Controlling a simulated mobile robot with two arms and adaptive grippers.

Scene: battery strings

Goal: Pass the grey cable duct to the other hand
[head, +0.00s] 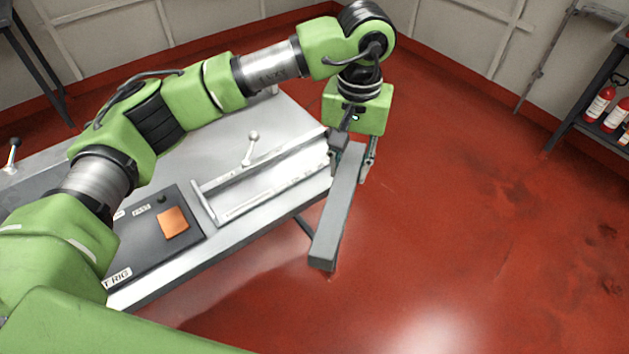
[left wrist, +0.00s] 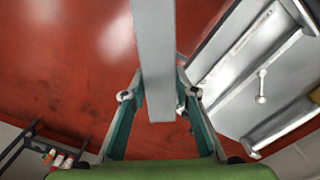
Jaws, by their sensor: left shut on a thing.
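The grey cable duct (head: 337,220) is a long straight bar. My left gripper (head: 352,157) is shut on it near its upper end, and the rest slants down toward the bottom of the head view. The duct is held in the air over the red floor, just off the table's right end. In the left wrist view the duct (left wrist: 155,55) runs from the top edge down between the two fingers (left wrist: 157,97). My right gripper is not in view.
The metal table (head: 195,268) carries a dark panel with an orange square (head: 173,222) and a long fixture (head: 265,182) with a lever (head: 251,148). Fire extinguishers (head: 600,104) stand on a rack at the right. The floor right of the duct is clear.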

